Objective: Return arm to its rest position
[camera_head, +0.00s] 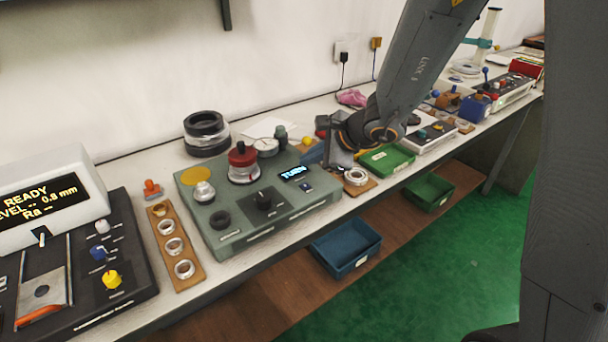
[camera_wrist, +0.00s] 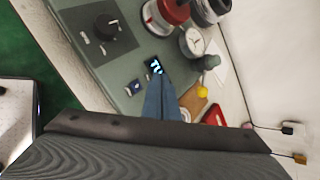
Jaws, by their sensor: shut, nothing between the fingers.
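My arm (camera_head: 420,65) reaches down from the upper right in the head view. My gripper (camera_head: 312,154) is above the back right part of the green-grey device (camera_head: 250,210), near its lit "TURN" display (camera_head: 295,173). In the wrist view my gripper (camera_wrist: 158,78) shows as blue fingers close together, with nothing between them. The tips overlap the edge of the display (camera_wrist: 154,66) in that view. I cannot tell the height of the tips above the device. My wrist hides part of the bench behind it.
The device carries a red-topped part (camera_head: 242,160) and a black knob (camera_head: 264,200). A dial gauge (camera_head: 265,146) stands behind. A wooden strip with rings (camera_head: 356,181) and a green tray (camera_head: 387,158) lie to the right. A blue bin (camera_head: 346,247) sits on the lower shelf.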

